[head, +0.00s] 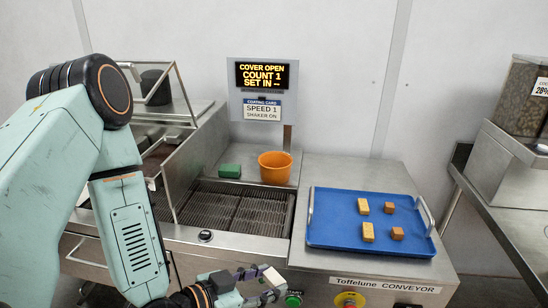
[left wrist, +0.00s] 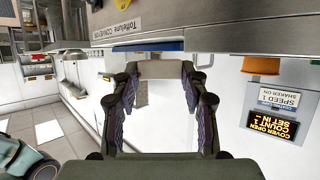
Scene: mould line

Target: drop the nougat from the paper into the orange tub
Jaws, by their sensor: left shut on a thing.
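My left gripper (head: 268,281) is low in the head view, in front of the conveyor's front edge, beside a green button. It is shut on a pale block (head: 273,276), which looks like the nougat. In the left wrist view the block (left wrist: 160,69) spans the gap between the fingertips (left wrist: 160,78). The orange tub (head: 275,168) stands upright on the ledge behind the dark grate, well beyond the gripper. It also shows at the right of the left wrist view (left wrist: 262,66). I cannot make out any paper. My right gripper is in neither view.
A blue tray (head: 340,235) on the conveyor top holds several yellow and brown pieces. A green block (head: 230,171) lies left of the tub. The grate (head: 235,207) is bare. A sign post (head: 263,75) rises behind the tub, and an open cover (head: 165,80) stands at left.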

